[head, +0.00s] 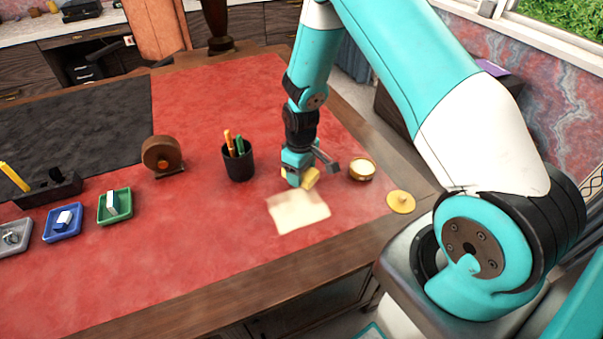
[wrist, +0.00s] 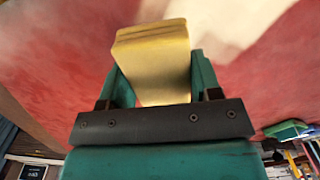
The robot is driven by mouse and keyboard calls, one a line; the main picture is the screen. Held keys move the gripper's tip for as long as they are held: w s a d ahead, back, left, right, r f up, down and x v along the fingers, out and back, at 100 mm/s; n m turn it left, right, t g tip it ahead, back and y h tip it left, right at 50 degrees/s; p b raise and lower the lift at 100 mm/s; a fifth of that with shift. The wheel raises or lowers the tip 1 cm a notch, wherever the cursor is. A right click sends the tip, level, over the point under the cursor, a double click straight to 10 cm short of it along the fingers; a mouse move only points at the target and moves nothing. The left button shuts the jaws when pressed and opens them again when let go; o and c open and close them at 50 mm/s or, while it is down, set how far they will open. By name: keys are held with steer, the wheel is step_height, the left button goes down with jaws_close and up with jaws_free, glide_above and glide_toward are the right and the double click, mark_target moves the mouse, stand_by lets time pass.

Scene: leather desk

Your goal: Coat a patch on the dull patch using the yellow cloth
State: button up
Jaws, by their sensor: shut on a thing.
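The yellow cloth (head: 311,178) is a folded pad held in my gripper (head: 298,178). In the wrist view the cloth (wrist: 155,60) sits between the two teal fingers of my gripper (wrist: 158,88), which are shut on it. The dull patch (head: 299,212) is a pale cream, roughly square area on the red leather desk. The cloth is at the patch's far edge; I cannot tell whether it touches the surface. The patch also shows pale beyond the cloth in the wrist view (wrist: 238,22).
An open round tin (head: 362,169) stands right of my gripper, with a yellow lid (head: 401,201) lying nearer the desk edge. A black pen cup (head: 239,164) stands left. A brown tape dispenser (head: 162,156) and a green tray (head: 115,207) are farther left. The red leather in front is clear.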

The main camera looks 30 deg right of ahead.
steer(key=shift+r+p, duration=1.3)
steer(key=shift+r, duration=0.8)
